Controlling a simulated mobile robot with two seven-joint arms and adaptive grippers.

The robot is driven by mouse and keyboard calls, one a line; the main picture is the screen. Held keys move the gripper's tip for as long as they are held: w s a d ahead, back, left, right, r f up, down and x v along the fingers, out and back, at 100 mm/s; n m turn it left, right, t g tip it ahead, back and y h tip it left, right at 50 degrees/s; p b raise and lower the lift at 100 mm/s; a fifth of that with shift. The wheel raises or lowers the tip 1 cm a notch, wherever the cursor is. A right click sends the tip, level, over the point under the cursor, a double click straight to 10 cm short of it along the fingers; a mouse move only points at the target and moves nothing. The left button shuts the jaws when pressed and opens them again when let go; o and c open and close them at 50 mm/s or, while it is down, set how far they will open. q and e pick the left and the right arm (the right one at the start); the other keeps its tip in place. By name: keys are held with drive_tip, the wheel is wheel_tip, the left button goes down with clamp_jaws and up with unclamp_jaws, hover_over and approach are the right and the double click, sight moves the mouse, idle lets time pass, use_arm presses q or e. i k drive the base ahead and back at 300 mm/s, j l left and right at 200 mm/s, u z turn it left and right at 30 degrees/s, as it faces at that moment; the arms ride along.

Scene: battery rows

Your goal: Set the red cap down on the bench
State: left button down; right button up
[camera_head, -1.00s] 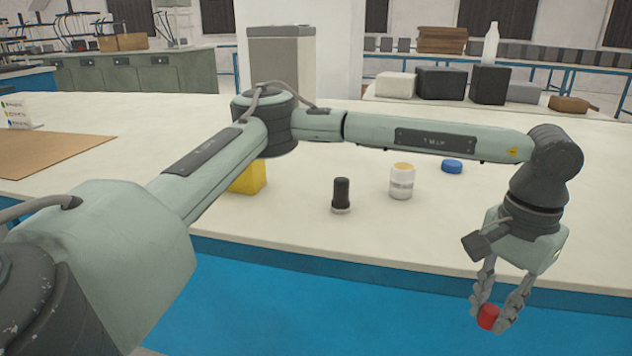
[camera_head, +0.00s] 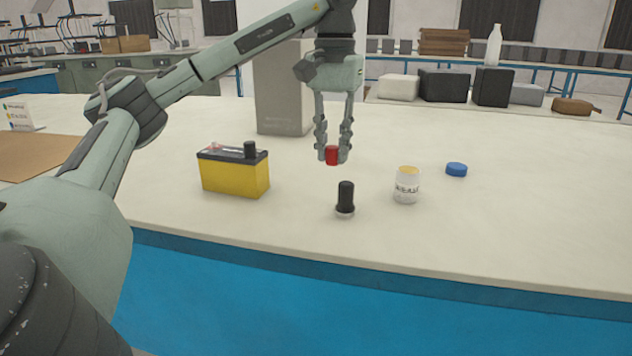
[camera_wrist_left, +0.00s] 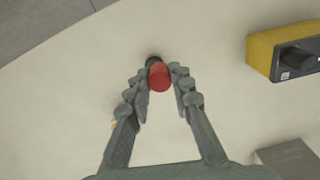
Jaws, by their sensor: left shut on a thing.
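The red cap (camera_head: 332,155) is between the fingertips of my left gripper (camera_head: 333,150), which is shut on it. The gripper points down and holds the cap above the bench (camera_head: 480,225), behind the black-topped cylinder. In the left wrist view the red cap (camera_wrist_left: 159,77) sits at the fingertips of my left gripper (camera_wrist_left: 160,80), with a dark shape partly hidden behind it. My right gripper is not in view.
A yellow battery with a dark top (camera_head: 235,175) stands left. A black-topped cylinder (camera_head: 345,197), a white jar with a yellow top (camera_head: 406,186) and a blue cap (camera_head: 456,169) stand nearby. A grey box (camera_head: 285,95) stands behind. The bench's right side is clear.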

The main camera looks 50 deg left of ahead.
sight(307, 163)
drive_tip(key=j, duration=0.45)
drive_tip(key=i+j, duration=0.15)
drive_tip(key=j, duration=0.8)
drive_tip(key=i, duration=0.05)
